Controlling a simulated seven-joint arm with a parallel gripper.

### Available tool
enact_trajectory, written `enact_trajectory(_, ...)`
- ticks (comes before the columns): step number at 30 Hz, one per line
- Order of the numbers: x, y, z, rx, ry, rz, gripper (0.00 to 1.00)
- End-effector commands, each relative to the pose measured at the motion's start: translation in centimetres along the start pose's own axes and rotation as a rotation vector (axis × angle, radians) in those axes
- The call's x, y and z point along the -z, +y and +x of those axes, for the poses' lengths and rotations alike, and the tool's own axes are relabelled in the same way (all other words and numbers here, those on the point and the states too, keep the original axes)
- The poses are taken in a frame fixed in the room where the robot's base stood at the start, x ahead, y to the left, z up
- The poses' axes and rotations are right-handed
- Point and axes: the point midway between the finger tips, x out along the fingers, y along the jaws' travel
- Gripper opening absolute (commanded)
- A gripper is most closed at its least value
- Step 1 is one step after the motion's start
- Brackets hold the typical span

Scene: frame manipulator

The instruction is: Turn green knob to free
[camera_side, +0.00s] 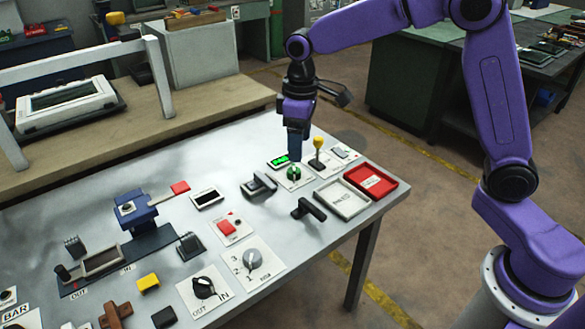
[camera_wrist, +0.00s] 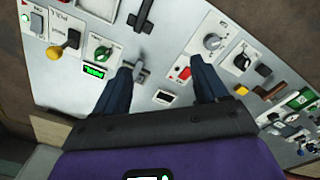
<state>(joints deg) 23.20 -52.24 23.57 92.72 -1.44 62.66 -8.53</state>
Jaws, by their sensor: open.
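The green knob (camera_side: 293,173) sits on a white plate on the grey table, with a small lit green display (camera_side: 278,161) beside it. In the wrist view the green knob (camera_wrist: 102,52) is at the upper left, ahead of and outside the left finger, with the lit display (camera_wrist: 95,71) just below it. The display's text is too small to read surely. My gripper (camera_side: 297,152) hangs pointing down just above the knob in the side view. In the wrist view its two fingers (camera_wrist: 162,84) are wide apart with nothing between them touching. A gap shows between fingers and knob.
A yellow-topped lever (camera_side: 318,150) stands right behind the knob. A red tray (camera_side: 371,182) and a white tray (camera_side: 342,198) lie to the right. A grey lever (camera_side: 260,186) and a black handle (camera_side: 308,209) are close in front. Several other controls cover the left table.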

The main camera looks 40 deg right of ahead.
Motion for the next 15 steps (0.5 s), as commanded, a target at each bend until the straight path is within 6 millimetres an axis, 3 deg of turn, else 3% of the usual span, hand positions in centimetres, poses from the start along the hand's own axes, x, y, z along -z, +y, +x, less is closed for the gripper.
enact_trajectory(6, 4.5, 6.8, 2.4, -0.008, -0.011, 0.118, 0.73)
enact_trajectory(15, 6.8, 15.8, 6.1, -0.016, -0.022, 0.261, 0.73)
